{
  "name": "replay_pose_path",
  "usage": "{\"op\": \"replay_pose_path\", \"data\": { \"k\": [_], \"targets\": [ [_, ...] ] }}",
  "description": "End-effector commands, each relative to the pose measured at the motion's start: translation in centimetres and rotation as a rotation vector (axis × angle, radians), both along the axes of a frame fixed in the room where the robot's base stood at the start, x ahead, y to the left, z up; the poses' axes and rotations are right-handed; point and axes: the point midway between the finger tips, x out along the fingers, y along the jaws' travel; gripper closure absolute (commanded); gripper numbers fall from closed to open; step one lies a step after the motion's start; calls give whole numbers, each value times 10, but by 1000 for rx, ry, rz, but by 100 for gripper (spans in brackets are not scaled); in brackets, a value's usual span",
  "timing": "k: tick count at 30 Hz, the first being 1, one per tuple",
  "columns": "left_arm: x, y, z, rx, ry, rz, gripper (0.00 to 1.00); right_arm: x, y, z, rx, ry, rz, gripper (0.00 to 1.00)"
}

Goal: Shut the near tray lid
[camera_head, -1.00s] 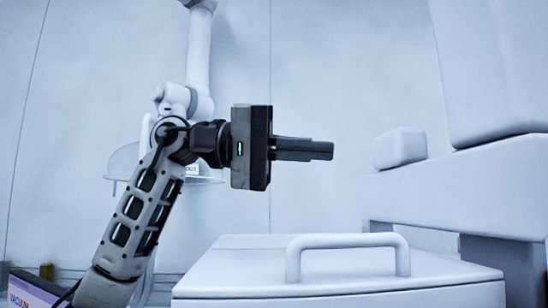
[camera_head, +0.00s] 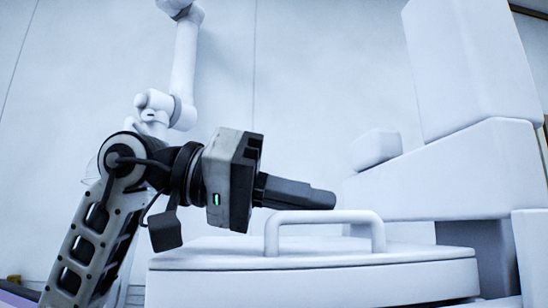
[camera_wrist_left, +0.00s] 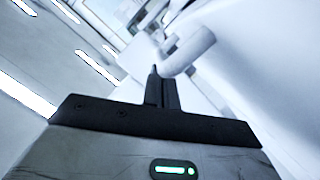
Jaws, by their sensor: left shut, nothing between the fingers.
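The white tray lid (camera_head: 420,262) with its arched handle (camera_head: 325,215) lies at the lower middle of the head view. It looks nearly level; I cannot tell whether it is fully shut. My left gripper (camera_head: 334,199) is shut and empty, pointing right and slightly down. Its fingertips appear just above the top bar of the handle; I cannot tell whether they touch it. In the left wrist view, the shut fingers (camera_wrist_left: 157,88) point toward the pale rounded handle bar (camera_wrist_left: 188,52). My right gripper is not in view.
A large white instrument block (camera_head: 440,175) stands to the right of and behind the lid. A white jointed arm-like stand (camera_head: 185,70) rises at the back left. The space above the lid is clear apart from my left arm.

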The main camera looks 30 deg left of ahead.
Motion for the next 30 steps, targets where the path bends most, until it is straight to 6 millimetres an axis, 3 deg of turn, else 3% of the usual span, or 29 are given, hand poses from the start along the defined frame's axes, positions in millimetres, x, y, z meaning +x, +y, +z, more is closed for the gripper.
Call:
{"op": "replay_pose_path", "data": {
  "k": [15,20,24,26,27,30],
  "targets": [
    [-1,-1,-3,10,-5,-1,100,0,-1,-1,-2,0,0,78],
    [2,3,9,9,-4,2,100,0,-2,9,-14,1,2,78],
    [9,13,34,5,-5,8,100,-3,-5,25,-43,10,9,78],
    [12,19,45,3,-7,11,100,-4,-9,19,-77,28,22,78],
    [5,29,35,2,-10,13,100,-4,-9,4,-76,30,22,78],
    [-7,50,40,1,-11,14,100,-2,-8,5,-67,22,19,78]
  ]
}}
